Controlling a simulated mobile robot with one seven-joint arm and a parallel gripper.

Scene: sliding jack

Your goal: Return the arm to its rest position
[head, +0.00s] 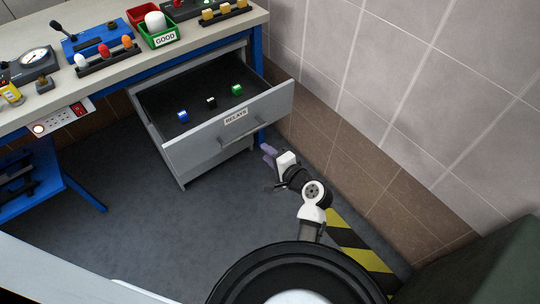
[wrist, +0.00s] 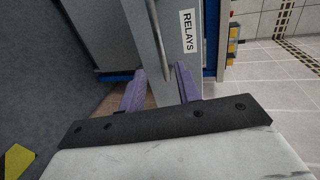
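My gripper (head: 267,153) is low in front of the open drawer, near the lower right of its front, with my arm reaching up from the bottom of the head view. In the wrist view the two purple fingers of my gripper (wrist: 160,68) stand apart. The grey drawer front (wrist: 155,45) with its RELAYS label shows beyond and between them. I see nothing held. Whether a finger touches the drawer cannot be told.
The drawer (head: 222,122) is pulled out and holds blue, black and green relays. The workbench (head: 75,88) with bins and instruments stands at upper left. A tiled wall (head: 420,90) is on the right. A yellow-black striped strip (head: 355,240) lies by it. Floor (head: 130,210) is clear at left.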

